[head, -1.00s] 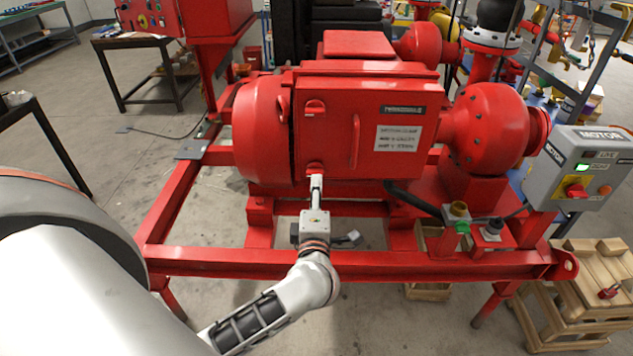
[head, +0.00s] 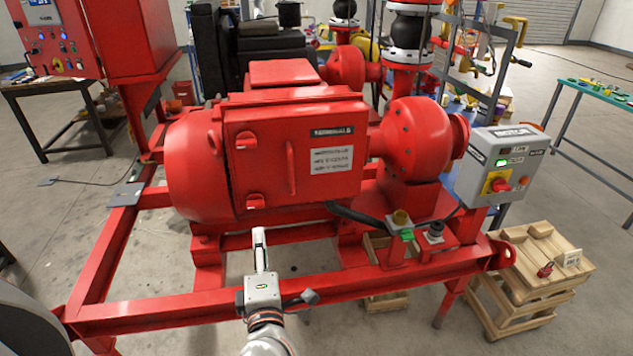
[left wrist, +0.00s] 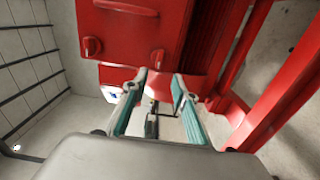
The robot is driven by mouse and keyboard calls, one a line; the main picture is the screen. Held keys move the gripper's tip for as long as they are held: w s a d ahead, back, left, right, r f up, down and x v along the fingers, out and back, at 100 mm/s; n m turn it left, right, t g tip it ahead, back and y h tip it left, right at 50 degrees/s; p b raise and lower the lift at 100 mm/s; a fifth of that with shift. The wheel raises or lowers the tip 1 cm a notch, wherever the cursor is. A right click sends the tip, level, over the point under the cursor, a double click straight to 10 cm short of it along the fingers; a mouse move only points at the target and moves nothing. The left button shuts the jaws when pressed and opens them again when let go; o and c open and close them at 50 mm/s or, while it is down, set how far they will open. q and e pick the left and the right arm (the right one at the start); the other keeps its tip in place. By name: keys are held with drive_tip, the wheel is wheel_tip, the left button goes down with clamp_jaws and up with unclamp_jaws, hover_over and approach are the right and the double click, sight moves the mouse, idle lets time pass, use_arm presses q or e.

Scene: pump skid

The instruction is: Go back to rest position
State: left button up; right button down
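My left gripper (head: 259,236) stands in front of the red pump skid, below the terminal box (head: 325,185), pointing at it with clear space between. In the left wrist view its two teal-padded fingers (left wrist: 153,88) are apart with nothing between them. The box door is shut. It has an upper latch (head: 246,141) and a lower latch (head: 254,202) on its left side and a handle (head: 291,167) in the middle. Two red latches also show ahead of the fingers in the left wrist view. My right gripper is not in view.
The skid's front rail (head: 340,295) runs close under my left gripper. Floor is open around the skid.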

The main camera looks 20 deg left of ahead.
use_arm(q)
drive_tip(key=s+d+f+m+t+h, duration=0.2)
drive_tip(key=d+m+t+h, duration=0.3)
drive_tip(key=d+m+h, duration=0.85)
drive_tip(key=s+f+m+g, duration=0.3)
drive_tip(key=f+m, duration=0.3)
drive_tip(key=f, duration=0.1)
drive_tip(key=s+f+m+g, duration=0.2)
drive_tip(key=f+m, duration=0.4)
drive_tip(key=f, duration=0.2)
drive_tip(key=s+a+f+m+g+y, duration=0.1)
drive_tip(key=s+a+f+g, duration=0.1)
drive_tip(key=s+a+f, duration=0.1)
drive_tip(key=s+a+f+m+g+y, duration=0.1)
drive_tip(key=s+f, duration=0.3)
drive_tip(key=f, duration=0.4)
drive_tip(key=shift+s+a+f+m+g, duration=0.25)
drive_tip(key=shift+s+a+m+g, duration=0.1)
drive_tip(key=shift+a+g, duration=0.55)
